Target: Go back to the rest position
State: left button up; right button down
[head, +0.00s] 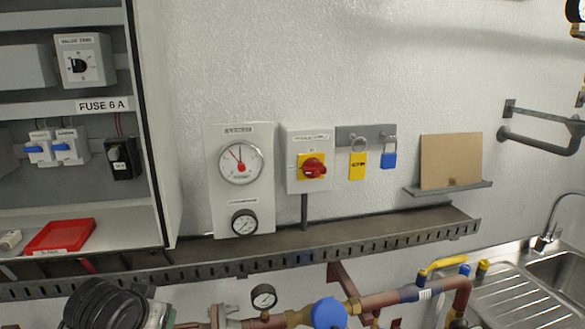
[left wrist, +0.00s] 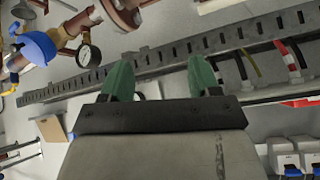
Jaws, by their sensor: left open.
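My left gripper (left wrist: 160,74) shows in the left wrist view, with its two green fingers well apart and nothing between them. Its fingers point toward the slotted cable tray (left wrist: 230,40), which runs slantwise across that view. I cannot tell whether the fingers touch anything, but no contact shows. In the head view I make out no gripper fingers. My right gripper is in neither view.
The head view shows an open cabinet (head: 148,120), red tray (head: 60,235), gauge panel (head: 240,200), red-yellow switch (head: 312,167), hanging yellow tag (head: 357,166), blue padlock (head: 389,160), brown board (head: 450,160), pipes with a blue cap (head: 328,314), and a sink (head: 560,265).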

pick_arm(q)
jog(key=s+d+f+g, duration=0.2)
jog(key=s+f, duration=0.8)
jog(key=s, duration=0.3)
jog(key=s+d+f+g, duration=0.2)
jog(key=s+d+f, duration=0.1)
jog(key=s+f, duration=0.8)
jog(key=s+f+m+g+b, duration=0.2)
jog(key=f+b, duration=0.5)
jog(key=f, duration=2.5)
jog(key=s+a+f+b, duration=0.1)
jog(key=s+f+b, duration=0.1)
jog(key=s+f, duration=0.6)
jog(key=s+a+f+g+b, duration=0.1)
jog(key=s+a+f+b, duration=0.1)
jog(key=s+f, duration=0.6)
notch_tip(320, 180, down, 4)
jog(key=shift+s+f+n+h+b, duration=0.2)
jog(key=shift+s+n+h+b, duration=0.15)
jog(key=shift+b, duration=0.25)
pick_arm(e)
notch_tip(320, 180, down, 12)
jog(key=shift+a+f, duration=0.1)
